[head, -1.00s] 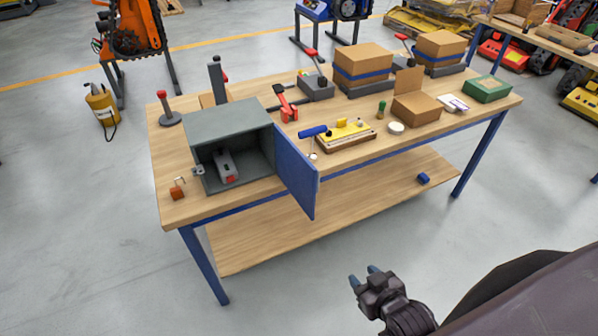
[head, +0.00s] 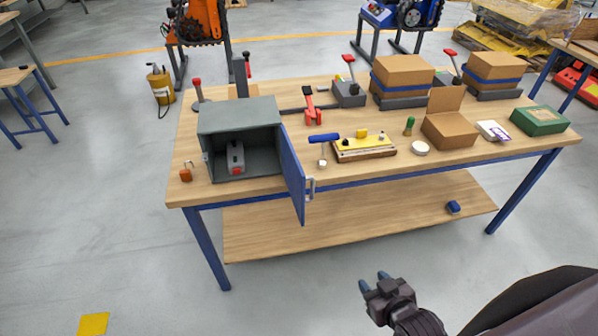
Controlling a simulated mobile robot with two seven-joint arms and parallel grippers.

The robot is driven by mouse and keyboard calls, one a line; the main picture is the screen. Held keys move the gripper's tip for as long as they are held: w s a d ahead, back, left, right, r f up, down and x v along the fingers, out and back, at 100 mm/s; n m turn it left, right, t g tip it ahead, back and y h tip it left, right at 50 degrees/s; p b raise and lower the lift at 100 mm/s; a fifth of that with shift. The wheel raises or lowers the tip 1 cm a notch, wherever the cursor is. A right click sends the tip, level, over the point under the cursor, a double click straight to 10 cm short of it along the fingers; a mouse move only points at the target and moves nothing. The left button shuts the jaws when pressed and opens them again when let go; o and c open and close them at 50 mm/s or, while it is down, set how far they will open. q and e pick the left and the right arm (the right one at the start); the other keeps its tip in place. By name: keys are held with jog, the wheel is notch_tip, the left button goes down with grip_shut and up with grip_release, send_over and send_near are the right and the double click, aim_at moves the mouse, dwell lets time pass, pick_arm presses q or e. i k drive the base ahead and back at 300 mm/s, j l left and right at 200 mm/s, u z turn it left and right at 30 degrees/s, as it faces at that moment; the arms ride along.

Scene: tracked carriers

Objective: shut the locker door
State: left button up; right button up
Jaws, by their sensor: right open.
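The grey locker (head: 239,115) stands on the left part of the workbench, its front open towards me. Its blue door (head: 292,173) is hinged on the right side and swung wide open, reaching out past the bench's front edge. A light handle (head: 311,188) shows on the door's right face. Inside the locker is a grey object with a red part (head: 236,158). My right gripper (head: 376,283) is open and empty, low in front of the bench, below and to the right of the door and apart from it. My left gripper is not in view.
The wooden workbench (head: 350,187) has a lower shelf with a small blue block (head: 453,207). An orange padlock (head: 186,173) lies left of the locker. Right of the door are a blue-handled tool (head: 323,139) and a yellow-topped board (head: 364,148).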

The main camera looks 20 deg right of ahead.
aim_at(294, 176)
jog(key=l+u, duration=0.35)
jog(key=l, duration=0.5)
jog(key=i+l+u, duration=0.15)
jog(key=l, duration=0.25)
jog(key=l+u, duration=0.15)
jog(key=l, duration=0.25)
jog(key=i+l, duration=0.1)
jog(key=l, duration=0.15)
jog(key=i+l+u, duration=0.1)
jog(key=l, duration=0.2)
jog(key=k+j+z, duration=0.4)
jog(key=i, duration=0.05)
